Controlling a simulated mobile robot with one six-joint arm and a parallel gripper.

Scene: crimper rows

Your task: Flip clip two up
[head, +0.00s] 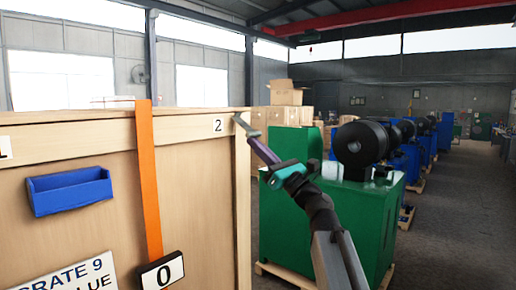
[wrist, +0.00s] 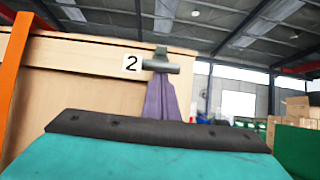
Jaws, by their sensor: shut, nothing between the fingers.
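Clip two appears to be the small grey metal piece (head: 243,124) at the top right corner of the wooden crate (head: 200,190), just right of the "2" label (head: 218,125). In the wrist view the grey clip (wrist: 161,66) shows as a short crossbar with a stub above it, right of the "2" label (wrist: 131,62). My gripper (head: 255,142) is shut and empty, its purple fingers reaching up and left to the clip. In the wrist view the fingertips (wrist: 161,80) end at the crossbar's underside; I cannot tell whether they touch it. The fingers hide part of the crate's edge.
An orange strap (head: 149,190) runs down the crate front, with a "0" tag (head: 162,271) at its lower end. A blue bin (head: 70,190) sticks out at the left. Green machines (head: 345,220) stand close at right. Open floor (head: 440,230) lies further right.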

